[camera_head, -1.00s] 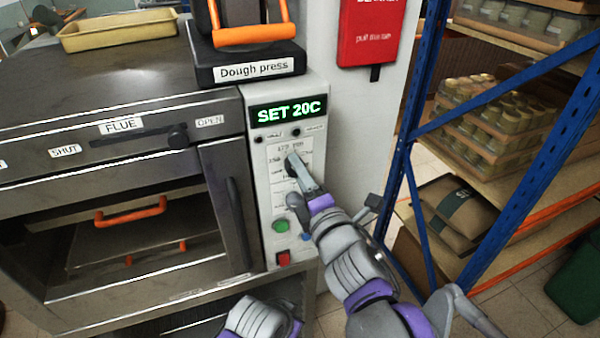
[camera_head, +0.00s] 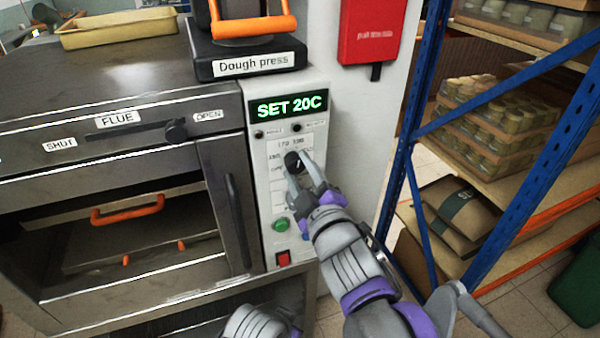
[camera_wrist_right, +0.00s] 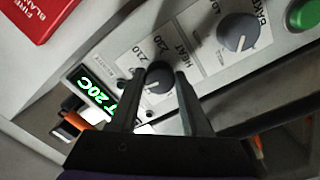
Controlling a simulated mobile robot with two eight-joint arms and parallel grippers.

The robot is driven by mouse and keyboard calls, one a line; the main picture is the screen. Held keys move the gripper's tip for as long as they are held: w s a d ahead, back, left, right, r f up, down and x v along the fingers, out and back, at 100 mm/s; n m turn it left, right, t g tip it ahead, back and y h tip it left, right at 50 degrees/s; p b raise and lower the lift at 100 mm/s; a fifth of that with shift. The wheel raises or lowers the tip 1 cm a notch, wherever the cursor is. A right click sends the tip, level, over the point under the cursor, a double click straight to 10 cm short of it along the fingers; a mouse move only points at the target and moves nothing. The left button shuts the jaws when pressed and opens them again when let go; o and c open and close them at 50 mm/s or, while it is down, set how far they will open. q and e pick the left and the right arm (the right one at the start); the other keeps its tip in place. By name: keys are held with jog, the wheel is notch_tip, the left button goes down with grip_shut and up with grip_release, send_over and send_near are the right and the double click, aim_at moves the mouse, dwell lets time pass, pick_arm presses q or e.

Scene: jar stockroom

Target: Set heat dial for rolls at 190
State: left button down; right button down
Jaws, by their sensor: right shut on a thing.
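The heat dial (camera_head: 294,161) is a dark round knob on the oven's pale control panel, below a green display (camera_head: 289,105) that reads SET 20C. The dial's pointer position is not clear. My left gripper is not in view.
A second grey dial (camera_wrist_right: 238,32) and a green button (camera_head: 281,225) sit lower on the panel, with a red switch (camera_head: 284,258). A dough press (camera_head: 247,62) stands above the panel. The blue shelf rack (camera_head: 412,170) rises on the right.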

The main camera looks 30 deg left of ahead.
jog(key=shift+m, duration=1.2)
jog(key=shift+b, duration=0.3)
jog(key=shift+c, duration=1.8)
grip_release()
jog(key=b+v, duration=0.1)
jog(key=v, duration=0.9)
jog(key=shift+s+d, duration=0.3)
